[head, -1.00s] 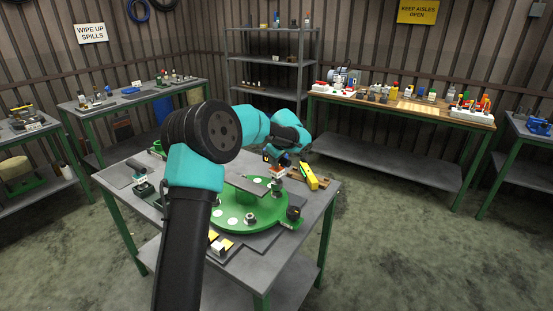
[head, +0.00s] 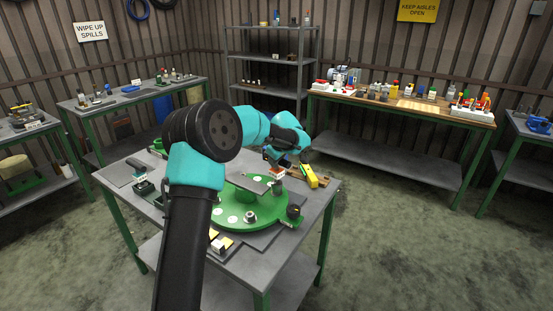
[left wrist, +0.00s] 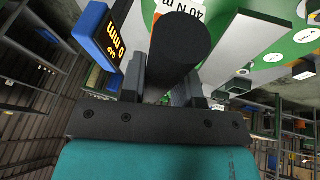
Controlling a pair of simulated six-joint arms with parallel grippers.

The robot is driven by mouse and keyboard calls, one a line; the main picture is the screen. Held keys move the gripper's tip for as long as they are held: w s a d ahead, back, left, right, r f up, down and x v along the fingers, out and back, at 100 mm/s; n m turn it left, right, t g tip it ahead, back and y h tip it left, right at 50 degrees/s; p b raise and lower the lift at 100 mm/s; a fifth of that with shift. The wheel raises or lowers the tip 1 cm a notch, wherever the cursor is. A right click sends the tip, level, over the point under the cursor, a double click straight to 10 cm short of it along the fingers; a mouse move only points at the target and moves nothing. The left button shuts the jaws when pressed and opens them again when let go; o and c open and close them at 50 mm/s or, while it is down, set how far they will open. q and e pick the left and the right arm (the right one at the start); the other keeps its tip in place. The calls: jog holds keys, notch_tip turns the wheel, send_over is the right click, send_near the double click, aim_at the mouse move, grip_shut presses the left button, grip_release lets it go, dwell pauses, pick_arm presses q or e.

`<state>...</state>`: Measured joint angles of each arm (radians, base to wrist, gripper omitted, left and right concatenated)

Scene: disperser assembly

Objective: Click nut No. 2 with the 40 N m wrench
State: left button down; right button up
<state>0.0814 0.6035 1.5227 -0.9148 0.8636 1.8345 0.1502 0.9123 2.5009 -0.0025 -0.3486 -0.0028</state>
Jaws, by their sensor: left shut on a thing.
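The wrench shows in the left wrist view as a black round handle (left wrist: 180,42) with a white and orange label reading "40 N m" (left wrist: 190,10). My left gripper (left wrist: 172,88) is shut on this handle. In the head view my left gripper (head: 277,160) is over the far side of the green round plate (head: 233,212), partly hidden by my arm. White marked spots and a nut (head: 250,216) show on the plate. The numbers are too small to read there, so I cannot tell which nut is No. 2. My right gripper is not in view.
A grey flat bar (head: 248,184) lies over the plate. A yellow tool (head: 309,176) lies at the table's right edge.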

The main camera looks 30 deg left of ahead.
pick_arm(q)
jog(key=shift+f, duration=1)
jog(key=shift+m+t+h, duration=0.6)
jog(key=shift+m, duration=1.3)
jog(key=shift+m+t+h, duration=0.3)
jog(key=shift+m+h, duration=0.5)
jog(key=shift+m, duration=1.1)
jog(key=shift+m+h, duration=0.8)
jog(key=shift+m, duration=1.1)
jog(key=shift+m+h, duration=0.8)
jog(key=shift+m, duration=1)
jog(key=shift+n, duration=0.3)
jog(key=shift+r, duration=0.15)
